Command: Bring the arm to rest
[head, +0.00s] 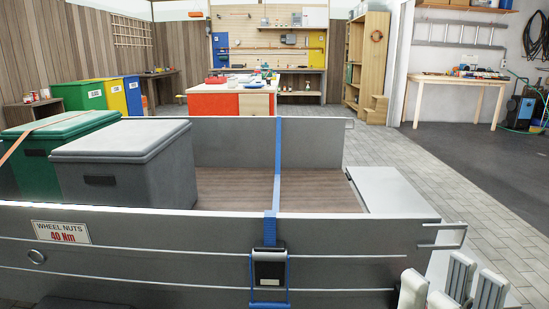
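My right gripper (452,284) shows at the bottom right corner, with pale grey fingers pointing up and a gap between them. It looks open and nothing shows between the fingers. It is in front of the near right corner of a grey trailer (340,236). The picture's lower edge cuts off the rest of the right arm. My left gripper and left arm are not in view.
A green box (62,125) and a grey box (119,141) stand at the trailer's left. A blue strap (277,170) crosses the trailer bed. A red-fronted workbench (212,104) stands behind. Paved floor (450,165) is clear on the right.

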